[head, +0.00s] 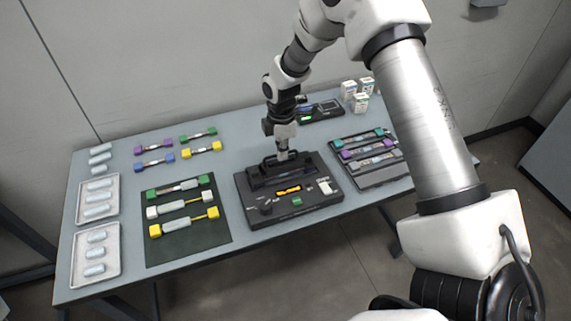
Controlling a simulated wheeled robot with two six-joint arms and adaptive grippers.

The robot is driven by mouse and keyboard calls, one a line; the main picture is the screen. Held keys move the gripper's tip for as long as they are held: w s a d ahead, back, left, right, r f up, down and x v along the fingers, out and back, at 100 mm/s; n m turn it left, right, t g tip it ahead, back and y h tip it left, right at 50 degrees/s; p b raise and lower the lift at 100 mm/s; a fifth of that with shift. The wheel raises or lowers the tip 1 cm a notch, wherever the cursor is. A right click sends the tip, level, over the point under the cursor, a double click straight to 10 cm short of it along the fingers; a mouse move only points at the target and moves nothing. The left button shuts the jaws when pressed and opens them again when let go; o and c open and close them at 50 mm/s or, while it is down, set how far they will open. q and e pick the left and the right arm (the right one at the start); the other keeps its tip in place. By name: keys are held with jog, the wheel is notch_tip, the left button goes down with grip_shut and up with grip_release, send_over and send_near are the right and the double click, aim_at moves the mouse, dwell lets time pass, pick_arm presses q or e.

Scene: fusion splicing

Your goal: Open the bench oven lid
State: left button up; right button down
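A black bench unit, which I take for the bench oven (325,200), stands at the middle of the table. Its dark lid (313,168) with a bar handle (268,161) is at the rear and appears to be down. My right gripper (284,154) points down at the handle from above, with its fingertips at or touching the bar. The fingers are too small to tell whether they are closed on it. My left gripper is not in view.
A dark mat (190,240) with several capped pieces lies left of the unit. White trays (77,262) are at the table's left end. A dark rack (378,177) stands close on the right. A small device (318,112) and white boxes (361,103) are behind.

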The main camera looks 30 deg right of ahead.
notch_tip(320, 180, up, 8)
jog(key=w+p, duration=0.2)
jog(key=p, duration=0.3)
jog(key=shift+w+d+f, duration=0.2)
jog(key=shift+w+d, duration=0.1)
jog(key=shift+f, duration=0.1)
dwell(0.6)
